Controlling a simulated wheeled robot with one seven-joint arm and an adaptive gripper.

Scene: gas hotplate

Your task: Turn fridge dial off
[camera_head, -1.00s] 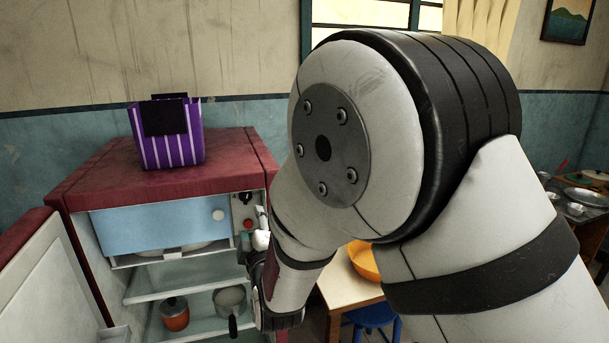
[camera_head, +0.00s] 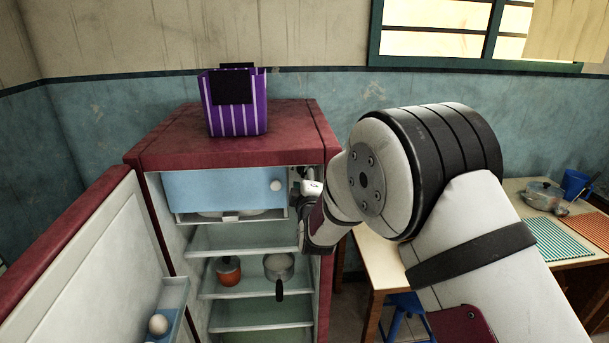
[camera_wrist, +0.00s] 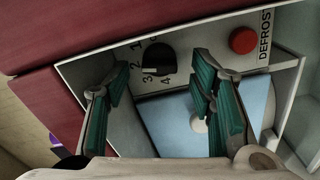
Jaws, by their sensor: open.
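The red fridge (camera_head: 240,150) stands with its door (camera_head: 80,260) open to the left. In the wrist view the black fridge dial (camera_wrist: 159,59) sits on a panel with numbers around it, and its white mark points toward the left. A red defrost button (camera_wrist: 243,40) is on the same panel to its right. My gripper (camera_wrist: 165,85) is open and empty, its two green-padded fingers apart in front of the panel, with the dial showing between and beyond them. In the head view my gripper (camera_head: 305,195) is at the fridge's upper right inside wall, and it hides most of the panel.
A blue freezer flap (camera_head: 222,188) is left of the panel. Below are shelves with an orange pot (camera_head: 228,270) and a grey pan (camera_head: 279,267). A purple striped bag (camera_head: 235,105) stands on top. A wooden table (camera_head: 385,262) is to the right.

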